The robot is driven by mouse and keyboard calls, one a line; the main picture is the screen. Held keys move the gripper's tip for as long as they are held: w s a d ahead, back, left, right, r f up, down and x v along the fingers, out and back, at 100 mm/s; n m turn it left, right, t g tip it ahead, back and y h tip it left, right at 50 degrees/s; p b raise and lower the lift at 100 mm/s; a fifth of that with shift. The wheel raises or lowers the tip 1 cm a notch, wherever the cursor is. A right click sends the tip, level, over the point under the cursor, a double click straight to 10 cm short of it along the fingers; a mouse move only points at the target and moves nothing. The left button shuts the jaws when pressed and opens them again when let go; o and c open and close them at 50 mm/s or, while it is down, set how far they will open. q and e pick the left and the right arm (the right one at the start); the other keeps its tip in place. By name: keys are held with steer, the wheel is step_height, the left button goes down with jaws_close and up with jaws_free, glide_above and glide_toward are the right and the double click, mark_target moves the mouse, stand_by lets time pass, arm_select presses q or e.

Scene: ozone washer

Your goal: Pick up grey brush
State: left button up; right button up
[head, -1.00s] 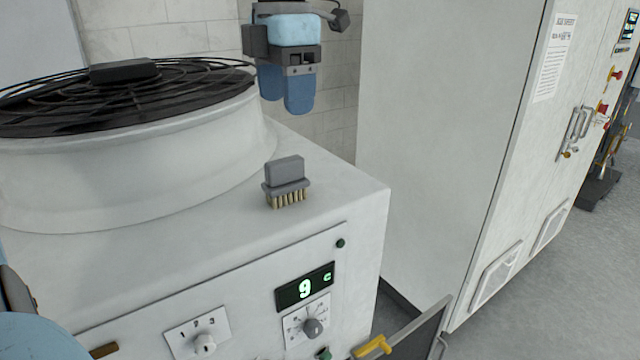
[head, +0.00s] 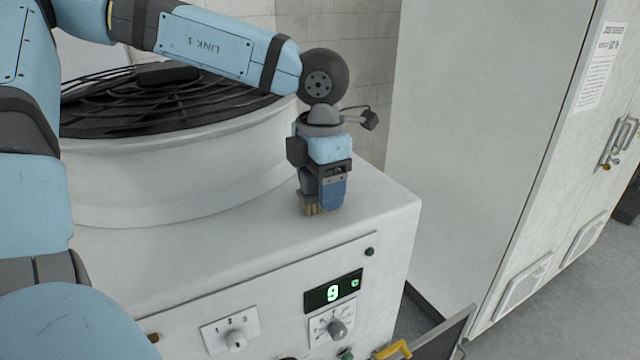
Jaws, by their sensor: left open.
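The grey brush (head: 311,209) stands on the flat white top of the machine (head: 377,206), bristles down. Only its pale bristles and a little of its grey body show; my left gripper hides the rest. My left gripper (head: 322,200) points down from above, with its blue fingers around or just in front of the brush body. The jaws are open. I cannot tell whether a finger touches the brush. My right gripper is not in view.
A round white fan housing with a black grille (head: 130,100) rises left of the brush. A tall white cabinet (head: 470,120) stands to the right. The machine's front carries a display (head: 333,291) and knobs. The top's right corner is clear.

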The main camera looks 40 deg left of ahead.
arm_select(q)
steer(key=shift+d, duration=0.1)
steer(key=shift+s, duration=0.1)
steer(key=shift+c, duration=1.3)
steer(key=c, duration=0.8)
steer(key=shift+r, duration=0.1)
steer(key=shift+r, duration=0.5)
steer(key=shift+r+b, duration=1.5)
steer(key=shift+r, duration=7.95)
